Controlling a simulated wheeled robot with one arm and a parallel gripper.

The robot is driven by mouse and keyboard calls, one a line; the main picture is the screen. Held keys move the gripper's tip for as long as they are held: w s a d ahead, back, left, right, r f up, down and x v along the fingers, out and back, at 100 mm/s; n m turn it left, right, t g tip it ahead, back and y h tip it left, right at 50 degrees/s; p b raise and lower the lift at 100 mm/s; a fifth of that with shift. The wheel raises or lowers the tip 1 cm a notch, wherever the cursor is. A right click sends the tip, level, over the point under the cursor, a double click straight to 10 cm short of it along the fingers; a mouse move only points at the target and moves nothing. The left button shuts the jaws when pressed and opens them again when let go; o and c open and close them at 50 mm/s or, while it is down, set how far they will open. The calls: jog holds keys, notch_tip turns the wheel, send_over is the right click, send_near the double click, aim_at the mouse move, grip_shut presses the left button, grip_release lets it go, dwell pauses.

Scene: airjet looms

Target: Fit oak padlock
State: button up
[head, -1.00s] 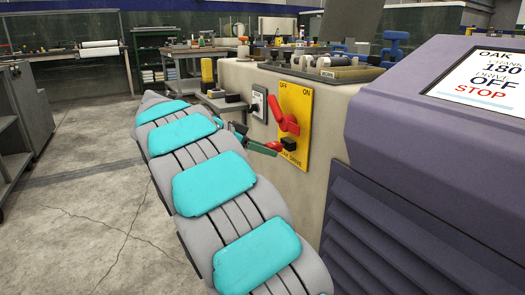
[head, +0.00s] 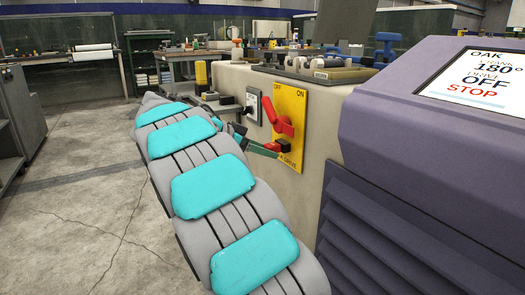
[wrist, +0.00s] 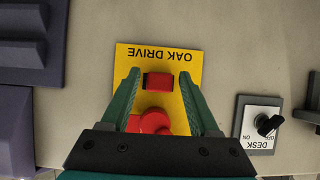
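The yellow OAK DRIVE panel (head: 297,105) is on the front of the pale loom housing; its red switch handle (head: 277,115) slants from the OFF side down to the right. A small red block with dark sides (wrist: 158,80), which looks like the padlock, is at the panel's lower part. It also shows in the head view (head: 273,146), beside a black part. My gripper (wrist: 160,74) has its green fingers on either side of this block, with narrow gaps. Whether a shackle passes through anything is hidden.
A DESK switch (wrist: 265,125) is beside the panel. The purple loom cover (head: 430,125) stands close on the right; its screen (head: 480,88) reads OAK, 180°, DRIVE OFF, STOP. Workbenches (head: 190,60) are behind. The floor at left is clear.

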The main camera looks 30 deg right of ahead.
jog(key=shift+o, duration=0.7)
jog(key=shift+a, duration=0.1)
jog(key=v, duration=0.7)
jog(key=shift+a+r, duration=0.2)
jog(key=shift+a, duration=0.1)
